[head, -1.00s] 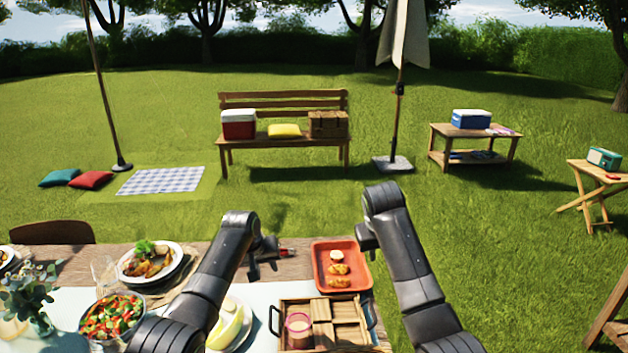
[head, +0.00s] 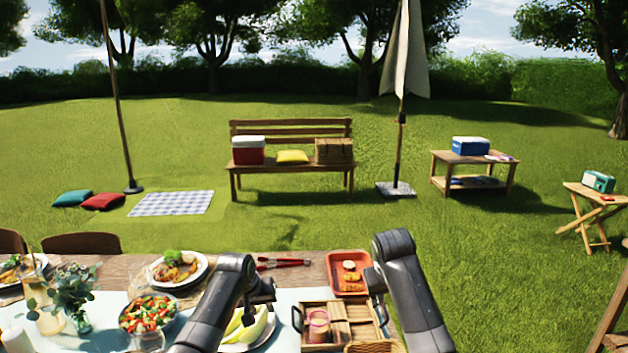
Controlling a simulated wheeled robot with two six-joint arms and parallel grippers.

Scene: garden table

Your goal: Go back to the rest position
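My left gripper (head: 260,300) is above the table, over the plate of melon slices (head: 248,328), whose far part it hides. My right gripper (head: 375,300) is beside the right edge of the wooden tray (head: 318,346) and below the orange tray (head: 347,258) in the picture. Both arms are bent with their grippers low. The fingers are small and dark, so I cannot tell whether either gripper is open or shut. I see nothing held in either one.
Red-handled tongs (head: 284,263) lie left of the orange tray. A pink glass (head: 318,326) stands in the wooden tray. A salad bowl (head: 148,312), a plate of food (head: 178,270) and a vase of leaves (head: 78,318) fill the left. Open grass lies beyond the table.

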